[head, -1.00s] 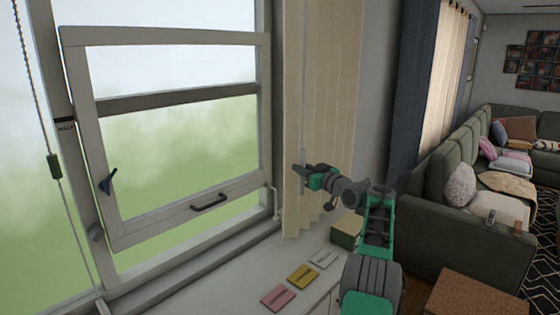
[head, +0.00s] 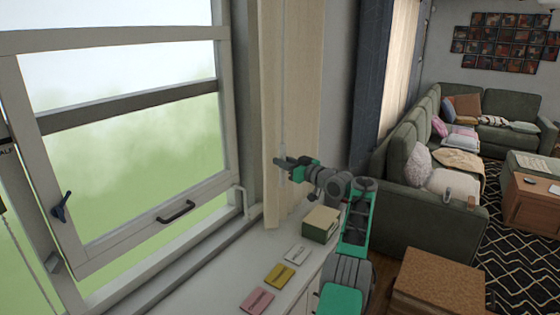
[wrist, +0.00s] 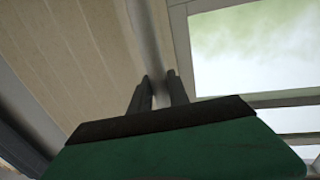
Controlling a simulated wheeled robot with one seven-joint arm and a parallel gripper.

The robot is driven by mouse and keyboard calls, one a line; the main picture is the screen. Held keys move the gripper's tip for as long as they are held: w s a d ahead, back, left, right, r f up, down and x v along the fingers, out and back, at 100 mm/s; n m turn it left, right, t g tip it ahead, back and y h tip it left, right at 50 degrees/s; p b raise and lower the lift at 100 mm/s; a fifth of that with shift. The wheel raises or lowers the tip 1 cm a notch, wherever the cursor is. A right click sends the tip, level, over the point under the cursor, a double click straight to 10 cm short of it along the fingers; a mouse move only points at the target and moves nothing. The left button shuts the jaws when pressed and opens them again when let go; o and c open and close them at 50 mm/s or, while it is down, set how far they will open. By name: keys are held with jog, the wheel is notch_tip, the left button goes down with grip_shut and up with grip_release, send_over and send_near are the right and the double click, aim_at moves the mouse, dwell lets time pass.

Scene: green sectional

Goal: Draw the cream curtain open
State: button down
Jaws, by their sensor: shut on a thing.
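The cream curtain (head: 299,75) hangs gathered in a narrow strip at the right of the window, with its lower end by the sill. A thin pale wand (head: 282,110) hangs down its front to my gripper. My gripper (head: 279,162) is shut at the wand's lower part, in front of the curtain. In the wrist view the two fingertips (wrist: 159,82) are close together, with the cream curtain (wrist: 70,55) to their left and the window to their right.
The window (head: 140,130) has a tilted sash with a handle and a blue lever. A box (head: 320,224) and several coloured cards (head: 279,275) lie on the white sill top below. A green sofa (head: 405,205) and a brown ottoman (head: 440,285) stand to the right.

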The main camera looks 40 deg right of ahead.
jog(key=shift+a, duration=0.1)
jog(key=c, duration=1.3)
grip_release()
jog(key=shift+w, duration=0.1)
jog(key=shift+o, duration=0.2)
jog(key=s+b, duration=0.8)
jog(key=b, duration=0.2)
